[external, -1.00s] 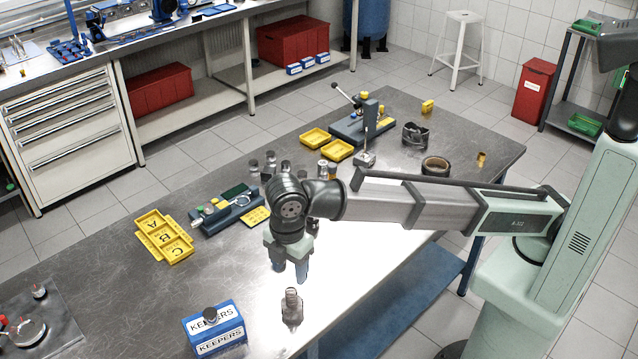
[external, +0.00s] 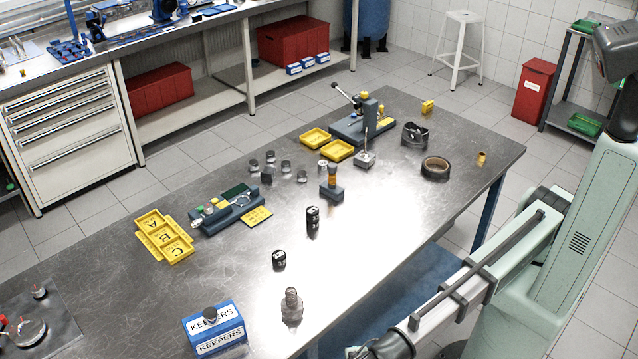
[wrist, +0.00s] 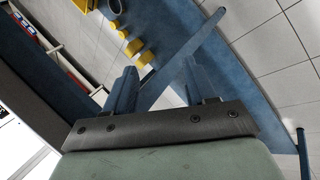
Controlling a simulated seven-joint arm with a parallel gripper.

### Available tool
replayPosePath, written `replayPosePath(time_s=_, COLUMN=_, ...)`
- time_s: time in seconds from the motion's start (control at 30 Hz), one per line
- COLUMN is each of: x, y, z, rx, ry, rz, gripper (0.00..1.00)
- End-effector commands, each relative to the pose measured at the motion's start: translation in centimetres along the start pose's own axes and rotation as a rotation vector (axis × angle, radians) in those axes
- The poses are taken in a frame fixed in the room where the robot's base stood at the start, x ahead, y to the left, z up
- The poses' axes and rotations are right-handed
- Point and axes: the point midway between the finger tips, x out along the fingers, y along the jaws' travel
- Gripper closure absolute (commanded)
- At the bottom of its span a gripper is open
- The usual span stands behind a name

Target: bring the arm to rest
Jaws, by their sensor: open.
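My gripper (wrist: 158,88) shows in the wrist view with its two blue fingers apart and nothing between them. In the external view my arm is drawn back to the lower right, off the front edge of the steel table (external: 400,215). The gripper itself is out of that picture, below its bottom edge. In the wrist view, a blue lower shelf (wrist: 235,85) and the tiled floor (wrist: 265,40) lie beyond the fingers.
On the table stand a blue KEEPERS box (external: 215,328), a metal part (external: 291,308), two dark cylinders (external: 312,220), a yellow A-B-C tray (external: 165,238) and a lever press (external: 362,120). The front right of the tabletop is clear. Yellow objects (wrist: 125,35) show in the wrist view.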

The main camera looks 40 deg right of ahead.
Motion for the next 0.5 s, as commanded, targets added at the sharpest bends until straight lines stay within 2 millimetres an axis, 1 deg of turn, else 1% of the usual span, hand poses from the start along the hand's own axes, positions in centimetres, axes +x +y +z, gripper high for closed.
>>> replayPosePath(time_s=0.03, x=2.4, y=1.1, z=0.6, rx=-0.001, ry=-0.026, rz=0.018, gripper=0.44)
replayPosePath(time_s=0.17, x=8.2, y=3.9, z=1.6, rx=-0.032, ry=-0.091, rz=0.062, gripper=0.44)
replayPosePath(time_s=0.2, x=10.1, y=4.9, z=2.1, rx=-0.046, ry=-0.113, rz=0.076, gripper=0.44)
replayPosePath(time_s=0.27, x=12.8, y=6.4, z=2.9, rx=-0.066, ry=-0.147, rz=0.095, gripper=0.44)
replayPosePath(time_s=0.3, x=14.5, y=7.3, z=3.5, rx=-0.08, ry=-0.169, rz=0.105, gripper=0.44)
replayPosePath(time_s=0.37, x=17.0, y=8.7, z=4.5, rx=-0.102, ry=-0.204, rz=0.12, gripper=0.44)
replayPosePath(time_s=0.4, x=18.7, y=9.7, z=5.2, rx=-0.116, ry=-0.228, rz=0.13, gripper=0.44)
replayPosePath(time_s=0.47, x=21.0, y=11.1, z=6.4, rx=-0.139, ry=-0.265, rz=0.142, gripper=0.44)
replayPosePath(time_s=0.5, x=22.5, y=12.0, z=7.3, rx=-0.155, ry=-0.29, rz=0.148, gripper=0.44)
